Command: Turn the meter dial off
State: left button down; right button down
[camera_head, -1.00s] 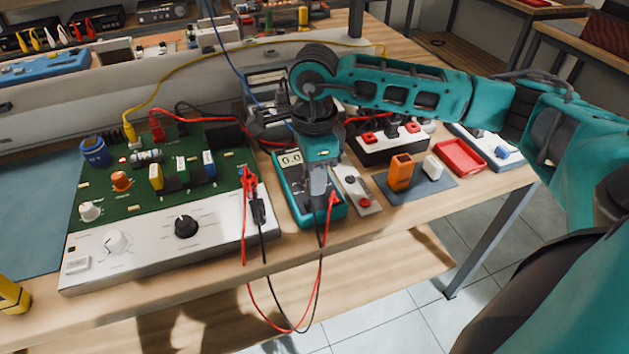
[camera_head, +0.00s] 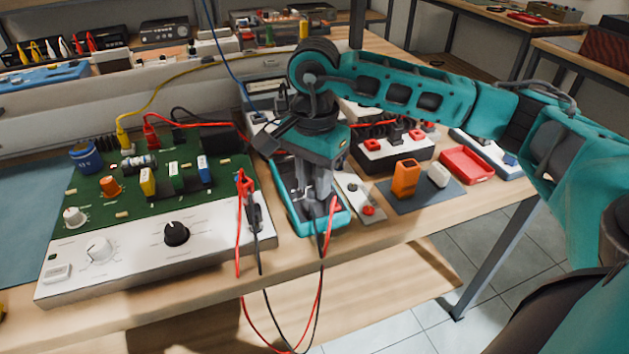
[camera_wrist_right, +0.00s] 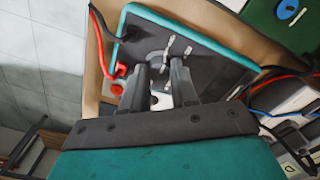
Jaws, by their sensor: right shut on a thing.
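The meter (camera_head: 338,219) is a teal handheld unit with a dark face, lying on the bench near its front edge. Red and black leads plug into its near end. It also shows in the wrist view (camera_wrist_right: 212,48). My right gripper (camera_head: 318,196) points down over the meter's middle. In the wrist view its two dark fingers (camera_wrist_right: 160,76) are shut on the meter's dial, which they mostly hide. I cannot read the dial's pointer, and the wrist hides the meter's display. My left gripper is not in view.
A green circuit board with a white knob panel (camera_head: 128,255) stands left of the meter. A small grey switch plate (camera_head: 352,190), an orange block (camera_head: 405,178) and a red tray (camera_head: 466,165) lie to the right. Lead loops hang over the front edge.

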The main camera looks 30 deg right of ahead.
aim_at(314, 186)
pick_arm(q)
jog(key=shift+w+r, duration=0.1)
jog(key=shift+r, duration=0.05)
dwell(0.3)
pick_arm(e)
jog(key=c, duration=1.2)
grip_release()
jog(key=shift+o, duration=1.4)
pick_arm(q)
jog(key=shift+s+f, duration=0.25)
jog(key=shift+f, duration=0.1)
pick_arm(e)
jog(key=shift+o, duration=0.3)
pick_arm(q)
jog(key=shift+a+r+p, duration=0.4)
jog(key=shift+p, duration=0.45)
pick_arm(e)
notch_tip(314, 186, up, 13)
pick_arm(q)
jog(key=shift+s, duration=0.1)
